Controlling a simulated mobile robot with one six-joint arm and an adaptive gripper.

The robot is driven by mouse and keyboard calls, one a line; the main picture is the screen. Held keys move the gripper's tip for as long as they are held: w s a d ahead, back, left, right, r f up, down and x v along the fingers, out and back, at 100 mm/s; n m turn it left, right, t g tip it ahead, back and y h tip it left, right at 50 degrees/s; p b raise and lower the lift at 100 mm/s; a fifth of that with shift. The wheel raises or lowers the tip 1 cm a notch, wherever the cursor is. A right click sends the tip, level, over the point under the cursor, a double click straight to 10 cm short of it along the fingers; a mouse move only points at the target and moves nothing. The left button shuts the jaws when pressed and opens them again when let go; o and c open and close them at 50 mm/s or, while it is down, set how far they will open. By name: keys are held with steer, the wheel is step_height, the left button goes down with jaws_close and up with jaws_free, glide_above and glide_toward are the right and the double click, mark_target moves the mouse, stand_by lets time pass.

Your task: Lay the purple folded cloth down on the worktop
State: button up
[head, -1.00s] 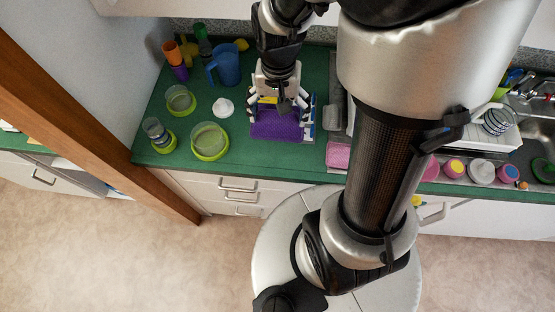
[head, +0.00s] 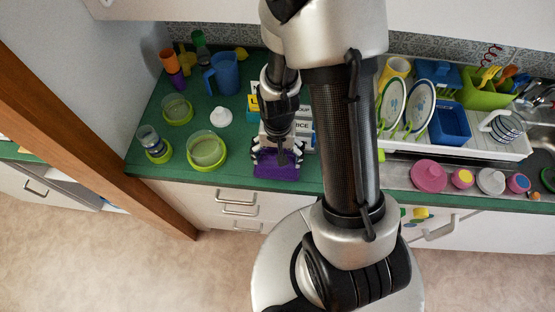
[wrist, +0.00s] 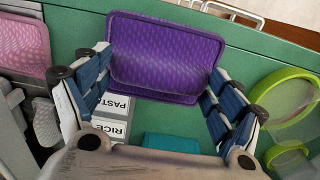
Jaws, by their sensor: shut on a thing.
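The purple folded cloth (head: 277,171) is in my gripper (head: 278,160), over the front part of the green worktop (head: 228,180). In the wrist view the cloth (wrist: 165,55) is a flat rectangular fold with rounded corners, spanning between the two blue-padded fingers. My gripper (wrist: 160,80) is shut on it. The cloth looks roughly level. Green worktop (wrist: 75,30) shows around it, and I cannot tell whether its underside touches the surface or hangs a little above.
Boxes labelled PASTA (wrist: 122,103) and RICE (wrist: 108,127) stand close behind the cloth. Lime-rimmed bowls (head: 206,150), a white lid (head: 221,116) and a blue jug (head: 224,73) are to the left. A dish rack (head: 455,142) is at right. Some green worktop is clear left of the cloth.

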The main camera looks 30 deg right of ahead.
steer(key=shift+f, duration=1.15)
steer(key=shift+f+b, duration=0.2)
steer(key=shift+b, duration=0.15)
steer(key=o, duration=1.4)
steer(key=shift+o, duration=0.2)
steer(key=shift+r, duration=0.1)
